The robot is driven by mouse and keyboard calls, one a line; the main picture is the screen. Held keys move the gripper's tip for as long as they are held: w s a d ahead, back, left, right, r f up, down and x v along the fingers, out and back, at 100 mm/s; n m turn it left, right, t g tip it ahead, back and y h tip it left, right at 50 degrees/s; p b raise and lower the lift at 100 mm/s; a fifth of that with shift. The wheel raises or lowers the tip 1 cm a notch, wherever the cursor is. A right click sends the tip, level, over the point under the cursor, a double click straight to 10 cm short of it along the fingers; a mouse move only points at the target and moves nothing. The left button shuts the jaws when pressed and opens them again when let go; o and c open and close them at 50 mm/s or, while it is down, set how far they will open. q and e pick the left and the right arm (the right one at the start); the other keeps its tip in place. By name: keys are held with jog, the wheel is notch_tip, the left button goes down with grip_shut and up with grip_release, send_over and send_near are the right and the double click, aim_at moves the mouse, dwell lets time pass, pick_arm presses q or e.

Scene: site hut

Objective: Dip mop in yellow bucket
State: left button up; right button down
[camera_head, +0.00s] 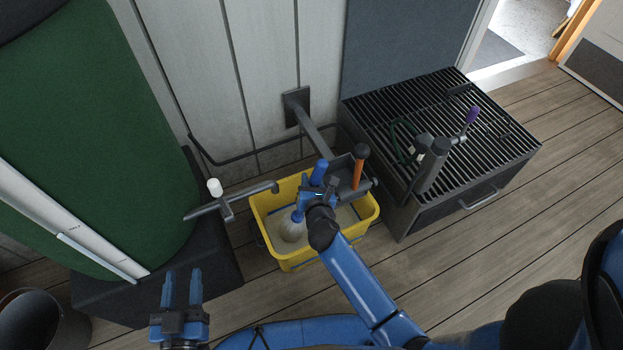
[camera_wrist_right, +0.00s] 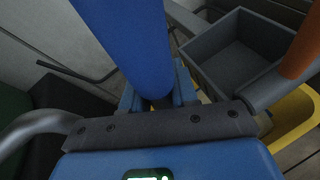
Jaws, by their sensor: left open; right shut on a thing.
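The yellow bucket (camera_head: 300,264) stands on the plank floor against the wall and holds greyish liquid. The mop has a blue handle (camera_head: 319,170) and a pale round head (camera_head: 292,230); the head is inside the bucket, at its left part. My right gripper (camera_head: 314,192) is shut on the mop's handle above the bucket. In the right wrist view the blue handle (camera_wrist_right: 125,45) rises between the fingers. My left gripper (camera_head: 182,288) is open and empty, left of the bucket and apart from it. How deep the mop head sits is hard to tell.
A grey wringer tray (camera_head: 350,175) with an orange-handled tool (camera_head: 359,166) sits at the bucket's back right. A grey bar with a white knob (camera_head: 215,187) is at its left. A black grated box (camera_head: 440,130) stands right. Open floor (camera_head: 480,260) lies at front right.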

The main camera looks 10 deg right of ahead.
jog(key=shift+f+b, duration=1.8)
jog(key=shift+f, duration=0.95)
